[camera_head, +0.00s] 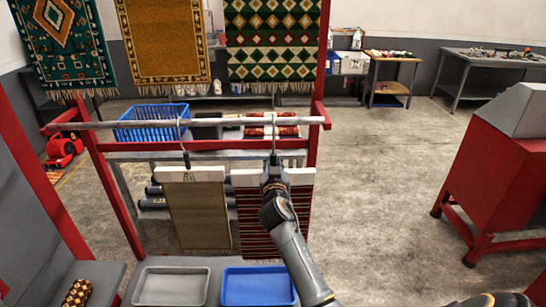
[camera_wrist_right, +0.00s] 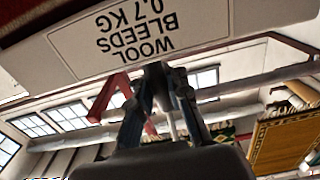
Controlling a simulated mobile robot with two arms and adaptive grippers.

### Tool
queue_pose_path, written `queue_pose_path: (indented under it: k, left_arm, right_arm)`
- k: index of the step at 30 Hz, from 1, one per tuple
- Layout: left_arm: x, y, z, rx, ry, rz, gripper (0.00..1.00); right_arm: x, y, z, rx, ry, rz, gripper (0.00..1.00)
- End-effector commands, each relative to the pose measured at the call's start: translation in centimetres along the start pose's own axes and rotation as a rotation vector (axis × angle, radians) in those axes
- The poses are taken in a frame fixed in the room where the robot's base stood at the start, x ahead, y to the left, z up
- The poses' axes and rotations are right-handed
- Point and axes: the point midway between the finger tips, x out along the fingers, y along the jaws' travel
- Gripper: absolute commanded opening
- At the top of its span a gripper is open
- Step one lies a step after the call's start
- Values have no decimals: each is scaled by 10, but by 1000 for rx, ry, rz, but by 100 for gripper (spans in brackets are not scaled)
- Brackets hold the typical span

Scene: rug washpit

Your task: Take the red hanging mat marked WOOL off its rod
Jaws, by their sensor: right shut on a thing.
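The red striped mat (camera_head: 258,225) hangs below the metal rod (camera_head: 225,122) by a hook (camera_head: 274,140). The hook appears to be on the rod. Its white header bar (camera_head: 244,178) also shows close up in the right wrist view (camera_wrist_right: 150,38), upside down, reading WOOL BLEEDS 0.7 KG. My right gripper (camera_head: 274,176) is in front of the header, shut on the mat's hanger at the hook's base. In the wrist view its fingers (camera_wrist_right: 163,85) meet at the header's edge. My arm hides part of the mat. My left gripper is not in view.
A tan mat (camera_head: 200,215) with a white header hangs just left on the same rod. A grey tray (camera_head: 172,287) and a blue tray (camera_head: 258,287) lie below. A blue basket (camera_head: 150,125) stands behind. A red machine (camera_head: 500,165) stands right; the floor between is clear.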

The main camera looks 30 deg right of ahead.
Motion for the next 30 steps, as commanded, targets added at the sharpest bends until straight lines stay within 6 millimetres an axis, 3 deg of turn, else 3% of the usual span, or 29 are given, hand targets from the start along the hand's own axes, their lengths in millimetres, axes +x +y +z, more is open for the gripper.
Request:
queue_pose_path:
  k: [30]
  left_arm:
    - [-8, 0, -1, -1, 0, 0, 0]
  right_arm:
    - [-69, 0, -2, 1, 3, -1, 0]
